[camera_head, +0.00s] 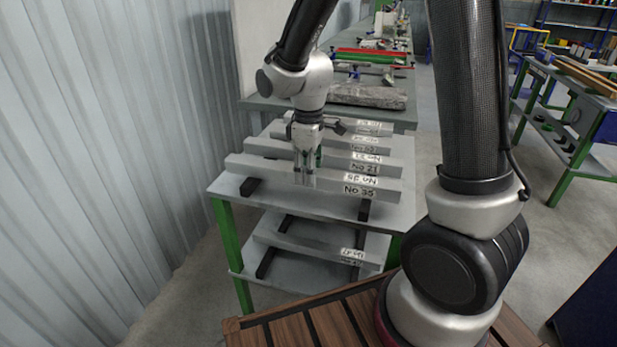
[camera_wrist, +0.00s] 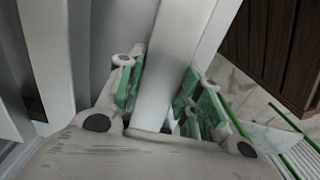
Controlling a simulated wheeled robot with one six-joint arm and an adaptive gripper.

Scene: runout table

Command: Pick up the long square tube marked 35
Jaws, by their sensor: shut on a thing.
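The long square tube marked No 35 (camera_head: 340,185) is a light grey bar, nearest me on the top of the runout table (camera_head: 228,190). It lies crosswise, with its label near its right end.
Several similar marked tubes (camera_head: 262,146) lie parallel just behind. A workbench with a grey slab (camera_head: 368,96) stands behind. A corrugated wall (camera_head: 100,150) is on the left. Open floor (camera_head: 540,225) lies to the right.

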